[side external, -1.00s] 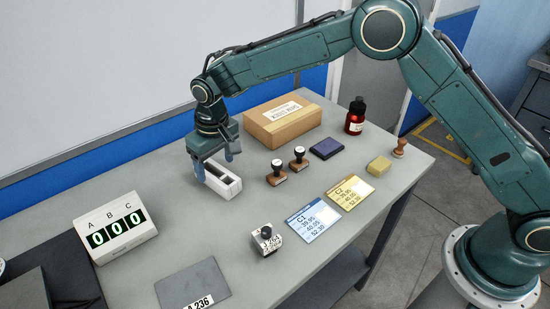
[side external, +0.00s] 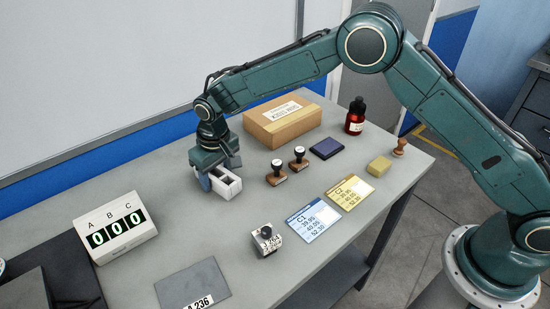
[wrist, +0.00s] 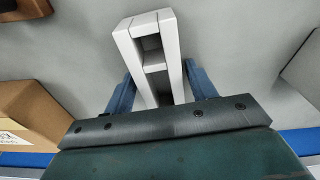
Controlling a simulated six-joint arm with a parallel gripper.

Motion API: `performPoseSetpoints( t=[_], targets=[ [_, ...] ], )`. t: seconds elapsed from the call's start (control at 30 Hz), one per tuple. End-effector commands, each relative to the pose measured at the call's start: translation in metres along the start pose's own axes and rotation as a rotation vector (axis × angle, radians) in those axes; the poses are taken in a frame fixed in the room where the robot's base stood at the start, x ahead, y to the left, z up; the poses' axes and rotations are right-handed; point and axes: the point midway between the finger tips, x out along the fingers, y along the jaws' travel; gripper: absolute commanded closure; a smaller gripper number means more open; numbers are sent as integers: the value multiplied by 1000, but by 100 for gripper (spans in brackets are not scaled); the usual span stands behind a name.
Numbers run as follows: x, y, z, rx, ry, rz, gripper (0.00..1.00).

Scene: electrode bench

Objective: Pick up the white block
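The white block (side external: 229,190), a long piece with a slotted, hollow top, sits on the grey bench below my gripper (side external: 220,172). In the wrist view the block (wrist: 126,50) points away from my palm. My blue fingers stand one on each side of its near end, and my gripper (wrist: 159,68) is open around it. A narrow gap shows beside the fingers; whether either one touches the block I cannot tell. In the side view the wrist and fingers hide the block's back left part.
A cardboard box (side external: 284,130) stands close behind the block. Two stamps (side external: 276,176) and a dark ink pad (side external: 326,148) are to the right. A white counter display (side external: 122,229) is at left, and a small white cube with a black knob (side external: 266,244) in front.

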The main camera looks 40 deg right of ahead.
Motion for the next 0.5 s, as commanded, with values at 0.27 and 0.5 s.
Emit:
performPoseSetpoints(
  t=[0.27, 0.5],
  targets=[
    [-1, 0, -1, 0, 3, 0, 91],
    [-2, 0, -1, 0, 3, -1, 91]
  ],
)
